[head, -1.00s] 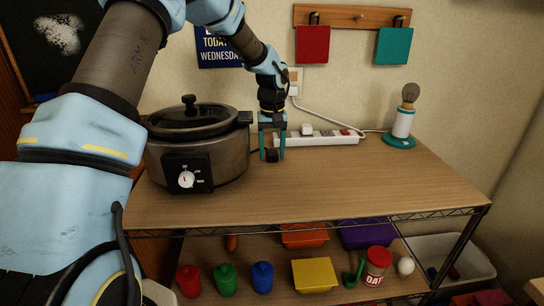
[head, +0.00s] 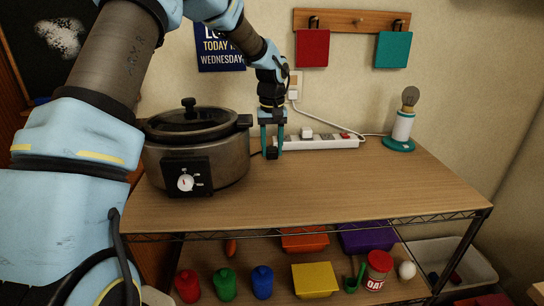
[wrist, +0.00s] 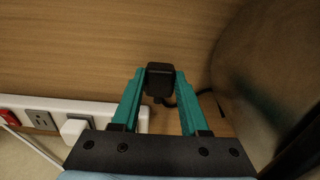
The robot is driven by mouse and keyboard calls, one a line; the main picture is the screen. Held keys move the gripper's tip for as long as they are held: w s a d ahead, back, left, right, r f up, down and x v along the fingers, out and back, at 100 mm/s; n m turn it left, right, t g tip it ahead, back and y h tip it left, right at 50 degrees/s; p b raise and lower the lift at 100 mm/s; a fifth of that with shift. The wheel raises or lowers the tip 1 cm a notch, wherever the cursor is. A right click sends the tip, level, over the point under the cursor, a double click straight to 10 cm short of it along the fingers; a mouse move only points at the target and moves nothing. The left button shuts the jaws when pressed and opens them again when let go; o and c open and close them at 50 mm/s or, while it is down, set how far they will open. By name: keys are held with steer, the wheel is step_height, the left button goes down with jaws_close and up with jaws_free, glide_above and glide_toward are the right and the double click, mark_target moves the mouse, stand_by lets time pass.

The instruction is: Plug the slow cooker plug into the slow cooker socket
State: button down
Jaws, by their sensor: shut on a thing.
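The slow cooker (head: 232,150) stands at the left of the tabletop, with a dark lid and a dial on its front. My gripper (head: 272,153) is just right of it, pointing down and shut on the black slow cooker plug (wrist: 160,78). The plug sits between the teal fingertips, above the wooden top, with a dark cord behind it. The white power strip (head: 325,142) lies right of the gripper, against the wall. In the wrist view, the strip shows a grey socket (wrist: 40,119) and a white plug (wrist: 74,129); my gripper hides part of its near end.
A lamp (head: 402,130) with a bare bulb stands right of the strip. A white cord runs from the strip to a wall outlet (head: 294,85). The tabletop (head: 340,185) in front is clear. The shelf below holds jars, boxes and an oats can (head: 379,269).

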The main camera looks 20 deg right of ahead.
mark_target(272, 149)
step_height(272, 149, up, 8)
steer(key=shift+f+b, duration=0.1)
steer(key=shift+b, duration=0.7)
